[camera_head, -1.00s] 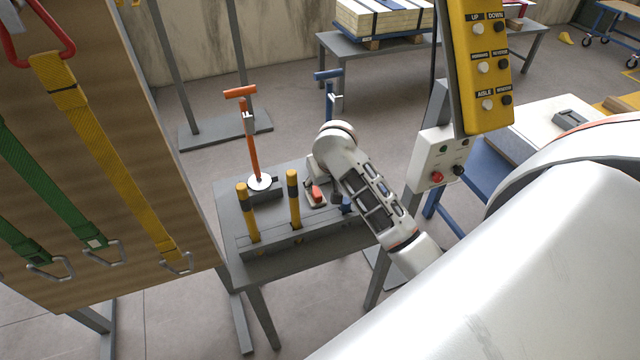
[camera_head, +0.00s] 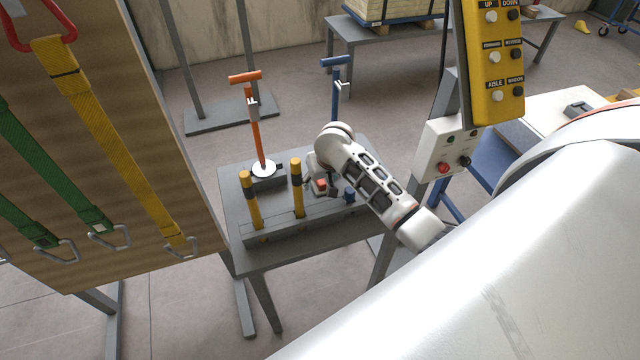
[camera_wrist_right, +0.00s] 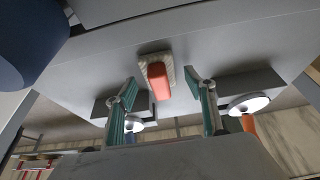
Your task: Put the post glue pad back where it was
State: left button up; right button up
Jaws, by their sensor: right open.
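The post glue pad, a small red-orange block on a pale base, lies on the grey table. It shows small in the head view (camera_head: 321,185) and more clearly in the right wrist view (camera_wrist_right: 158,80). My right gripper (camera_wrist_right: 162,86) is open, with one finger on each side of the pad. Both fingers look apart from it. In the head view, my right gripper (camera_head: 332,186) is beside the pad, partly hidden by my own arm. My left gripper is not in view.
Two yellow-and-black posts (camera_head: 297,190) stand in a grey rail left of the pad. An orange-handled tool with a white disc (camera_head: 263,169) stands behind them.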

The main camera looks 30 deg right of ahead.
jog(key=c, duration=1.2)
